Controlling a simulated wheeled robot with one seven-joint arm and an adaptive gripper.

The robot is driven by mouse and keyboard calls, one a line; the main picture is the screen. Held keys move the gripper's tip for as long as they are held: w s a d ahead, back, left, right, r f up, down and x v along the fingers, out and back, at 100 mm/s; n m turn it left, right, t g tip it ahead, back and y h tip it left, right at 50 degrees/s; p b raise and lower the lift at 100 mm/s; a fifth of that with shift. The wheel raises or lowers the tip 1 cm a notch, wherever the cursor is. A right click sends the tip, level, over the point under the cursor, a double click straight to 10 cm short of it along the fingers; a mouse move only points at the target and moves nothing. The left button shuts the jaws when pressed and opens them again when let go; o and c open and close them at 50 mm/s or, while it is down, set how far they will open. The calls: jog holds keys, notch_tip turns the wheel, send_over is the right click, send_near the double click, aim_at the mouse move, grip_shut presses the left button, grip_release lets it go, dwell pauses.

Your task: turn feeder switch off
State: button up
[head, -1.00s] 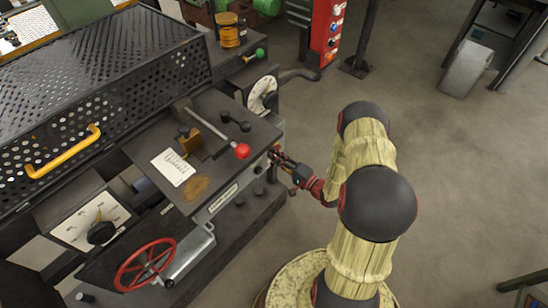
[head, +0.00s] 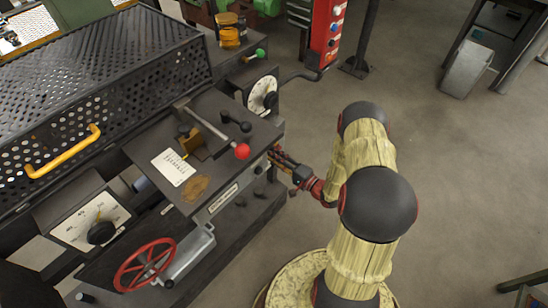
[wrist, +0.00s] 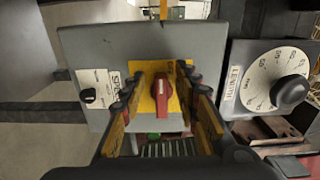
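A red rotary switch handle (wrist: 162,88) stands upright on a yellow plate (wrist: 174,104) in the wrist view, on the grey end face of the machine. No feeder label is readable on it. My gripper (wrist: 157,84) is open, with one finger on each side of the red handle. I cannot tell whether the fingertips touch the handle or plate. In the head view, my gripper (head: 277,155) points at the machine's right end face, below the bench top edge. The switch is hidden there.
In the head view, a red-ball lever (head: 242,151) overhangs just above my gripper. A crank dial (head: 262,95) sits behind.

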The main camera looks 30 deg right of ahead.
jog(key=shift+s+d, duration=0.1)
jog(key=v, duration=1.1)
jog(key=shift+s, duration=0.4)
